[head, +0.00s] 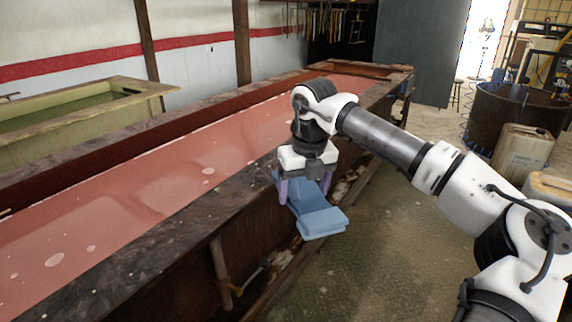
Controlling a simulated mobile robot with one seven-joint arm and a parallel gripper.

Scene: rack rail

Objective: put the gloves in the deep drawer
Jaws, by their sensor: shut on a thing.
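Blue gloves (318,220), which look like a folded stack, hang in my gripper (304,197) in the head view. My gripper points down with its two purple-grey fingers shut on the gloves. The gloves are at the front edge of the long workbench, partly out over the floor side. Part of them is hidden behind the fingers. I cannot make out a deep drawer in this view.
The long bench (150,185) has a red top and a dark, worn rim. A greenish trough (75,105) stands behind it at left. A beige canister (524,150) and a brown round tub (515,108) stand at right. The floor (400,240) right of the bench is open.

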